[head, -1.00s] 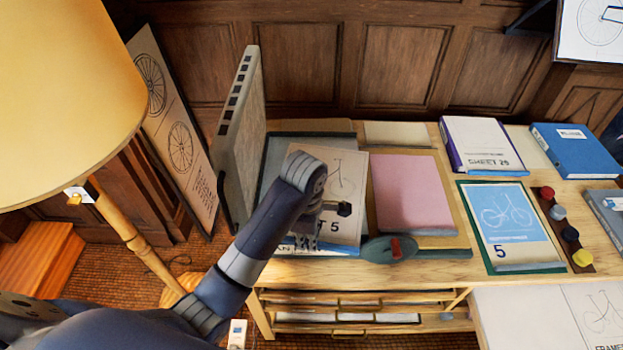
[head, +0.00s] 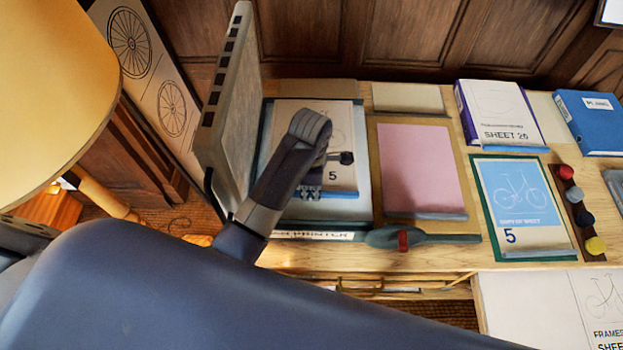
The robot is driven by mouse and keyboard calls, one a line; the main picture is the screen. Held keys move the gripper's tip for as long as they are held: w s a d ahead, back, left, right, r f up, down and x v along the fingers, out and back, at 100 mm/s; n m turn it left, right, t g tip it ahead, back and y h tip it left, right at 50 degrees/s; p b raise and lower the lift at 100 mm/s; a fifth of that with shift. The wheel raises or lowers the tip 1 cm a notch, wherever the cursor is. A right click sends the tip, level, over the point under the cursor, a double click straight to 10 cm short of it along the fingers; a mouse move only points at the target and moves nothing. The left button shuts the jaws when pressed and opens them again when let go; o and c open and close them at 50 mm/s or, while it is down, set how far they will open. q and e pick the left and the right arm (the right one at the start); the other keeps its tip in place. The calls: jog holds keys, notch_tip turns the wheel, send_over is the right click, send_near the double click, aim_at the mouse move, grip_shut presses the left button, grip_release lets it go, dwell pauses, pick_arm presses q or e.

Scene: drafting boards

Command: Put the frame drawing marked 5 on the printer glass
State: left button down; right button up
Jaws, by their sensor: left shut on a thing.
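The pale frame drawing marked 5 (head: 337,121), with a bicycle printed on it, is over the printer glass (head: 353,207). I cannot tell whether it touches the glass. My left gripper (head: 326,172) is shut on the drawing, and my wrist hides its left and middle part. The printer's grey lid (head: 226,115) stands open and upright at the left of the glass. The printer's front label (head: 313,235) is partly behind my arm. My right gripper is not in view.
A pink sheet (head: 418,165) lies right of the printer. A blue bicycle sheet (head: 521,205), also marked 5, lies on a green mat. A dark handled tool (head: 420,237) lies at the front edge. A yellow lampshade (head: 50,85) stands close at the left.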

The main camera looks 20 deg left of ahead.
pick_arm(q)
jog(key=shift+s+d+f, duration=0.1)
jog(key=shift+s+f, duration=0.2)
jog(key=shift+f, duration=0.45)
notch_tip(320, 180, down, 2)
jog(key=shift+f+p, duration=0.2)
jog(key=shift+p, duration=0.2)
jog(key=shift+w+f, duration=0.15)
jog(key=shift+f, duration=0.9)
jog(key=c, duration=1.8)
grip_release()
jog(key=shift+o, duration=0.8)
notch_tip(320, 180, up, 9)
jog(key=shift+f+b, duration=0.15)
jog(key=shift+b, duration=0.85)
notch_tip(320, 180, up, 3)
jog(key=shift+f+p, duration=0.15)
jog(key=shift+p, duration=0.55)
jog(key=shift+r, duration=0.35)
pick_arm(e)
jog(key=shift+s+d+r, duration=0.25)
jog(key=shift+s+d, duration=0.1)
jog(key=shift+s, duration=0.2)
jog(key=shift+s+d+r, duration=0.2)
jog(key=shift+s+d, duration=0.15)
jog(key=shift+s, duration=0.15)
